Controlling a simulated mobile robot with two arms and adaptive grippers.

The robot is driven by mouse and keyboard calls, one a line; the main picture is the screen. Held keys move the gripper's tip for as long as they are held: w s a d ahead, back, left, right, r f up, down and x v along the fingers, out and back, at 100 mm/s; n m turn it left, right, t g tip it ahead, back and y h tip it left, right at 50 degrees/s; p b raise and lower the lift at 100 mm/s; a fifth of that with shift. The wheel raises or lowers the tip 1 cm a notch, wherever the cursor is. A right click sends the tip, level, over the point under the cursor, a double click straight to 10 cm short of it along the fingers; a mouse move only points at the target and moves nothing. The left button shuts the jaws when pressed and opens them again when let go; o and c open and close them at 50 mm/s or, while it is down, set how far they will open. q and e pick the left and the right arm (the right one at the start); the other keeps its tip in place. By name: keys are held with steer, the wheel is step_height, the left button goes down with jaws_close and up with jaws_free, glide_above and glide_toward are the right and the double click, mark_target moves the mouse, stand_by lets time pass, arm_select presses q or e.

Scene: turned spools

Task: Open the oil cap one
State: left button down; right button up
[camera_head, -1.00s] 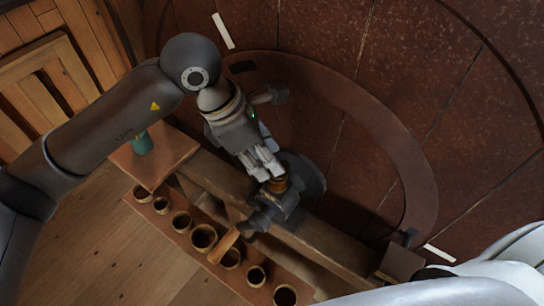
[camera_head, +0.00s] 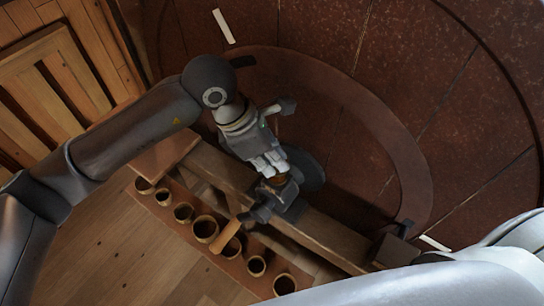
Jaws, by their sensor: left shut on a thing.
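The oil cap (camera_head: 277,180) is a small brownish round piece on top of a dark metal fitting (camera_head: 291,196) on the wooden bench. My left gripper (camera_head: 272,168) comes down from above and is shut on the cap, its fingers hiding most of it. A wooden handle (camera_head: 226,236) sticks out from the fitting towards the front left. A dark round disc (camera_head: 307,171) stands just behind the fitting. My right gripper is not in view.
Several round wooden cups (camera_head: 206,228) stand in a row on a low board in front of the bench (camera_head: 330,236). A large dark red panelled surface (camera_head: 400,80) with a curved band fills the back. Bare plank floor (camera_head: 110,250) lies at front left.

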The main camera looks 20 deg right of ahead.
arm_select(q)
steer(key=shift+f+b, duration=0.1)
steer(key=shift+b, duration=0.35)
steer(key=n+t+b, duration=0.1)
steer(key=n+b, duration=0.1)
steer(key=b, duration=0.2)
steer(key=s+d+n+t+b, duration=0.1)
steer(key=n+b, duration=0.1)
steer(key=b, duration=0.3)
steer(key=d+n+b, duration=0.1)
steer(key=n+b, duration=0.1)
steer(key=b, duration=0.2)
steer(key=shift+s+f+n+t, duration=0.3)
steer(key=shift+n+t, duration=0.1)
steer(key=shift+d+r+n+t+y+b, duration=0.15)
steer(key=shift+d+n+t+y+b, duration=0.3)
steer(key=shift+n+b, duration=1.4)
steer(key=shift+d+r+n+t+y+b, duration=0.25)
steer(key=shift+d+n+y+b, duration=0.35)
steer(key=shift+n+b, duration=1.2)
steer(key=shift+d+r+n+t+y+b, duration=0.1)
steer(key=shift+d+n+t+y+b, duration=0.65)
steer(key=shift+b, duration=1.9)
steer(key=shift+a+n+g+h, duration=0.15)
steer(key=shift+n+g+h, duration=0.15)
steer(key=shift+g, duration=0.05)
steer(key=c, duration=1.4)
jaws_free()
steer(key=shift+c, duration=0.2)
